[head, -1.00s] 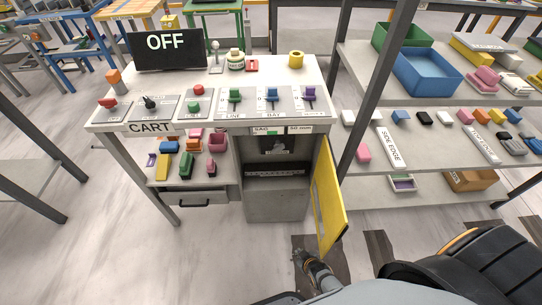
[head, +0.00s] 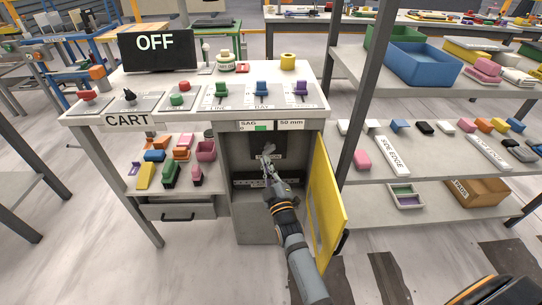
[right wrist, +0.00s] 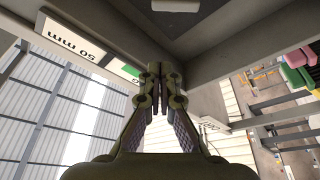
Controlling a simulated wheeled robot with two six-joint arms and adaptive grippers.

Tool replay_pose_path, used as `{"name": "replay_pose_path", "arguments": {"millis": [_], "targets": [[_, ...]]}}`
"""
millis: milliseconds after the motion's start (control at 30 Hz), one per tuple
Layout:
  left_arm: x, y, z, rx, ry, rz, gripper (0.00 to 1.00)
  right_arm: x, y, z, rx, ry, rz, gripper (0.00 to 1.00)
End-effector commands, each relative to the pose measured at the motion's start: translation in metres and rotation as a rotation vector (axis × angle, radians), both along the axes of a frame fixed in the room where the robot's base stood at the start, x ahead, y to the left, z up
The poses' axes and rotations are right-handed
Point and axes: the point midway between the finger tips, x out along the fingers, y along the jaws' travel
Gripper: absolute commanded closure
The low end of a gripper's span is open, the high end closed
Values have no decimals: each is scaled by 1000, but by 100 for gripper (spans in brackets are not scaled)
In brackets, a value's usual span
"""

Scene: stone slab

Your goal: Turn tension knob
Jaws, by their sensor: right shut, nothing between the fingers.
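My right gripper (head: 267,157) reaches from below into the open compartment (head: 238,180) of the cart. It is shut, with nothing between its fingers. In the right wrist view its fingertips (right wrist: 160,72) are together under the compartment's top edge, near the upside-down 50 mm label (right wrist: 68,38). A dark panel with a pale marking (head: 280,143) is on the compartment's back wall, partly behind my gripper. I cannot make out the tension knob clearly; my gripper may hide it. The SAG label (head: 248,125) with a green patch is above the opening. My left gripper is not in view.
The yellow door (head: 328,200) stands open just right of my right arm. The OFF screen (head: 157,50) and several coloured controls are on the cart top (head: 135,80). A grey shelf post (head: 366,90) rises at the right. Several small parts lie on the cart's left shelf.

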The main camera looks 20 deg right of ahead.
Motion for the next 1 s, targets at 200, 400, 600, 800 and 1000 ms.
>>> {"name": "replay_pose_path", "arguments": {"millis": [200, 400, 600, 800, 1000], "targets": [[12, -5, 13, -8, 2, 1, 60, 48, -2, 11, 1, -3, 2, 100], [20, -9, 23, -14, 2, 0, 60, 73, -11, 5, -4, 6, 0, 100], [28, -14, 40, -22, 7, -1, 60, 68, -27, -9, 0, 2, 1, 100], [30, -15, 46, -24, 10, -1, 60, 66, -30, -12, 1, 2, 1, 100], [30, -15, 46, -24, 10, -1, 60, 66, -30, -12, 1, 2, 1, 100]]}}
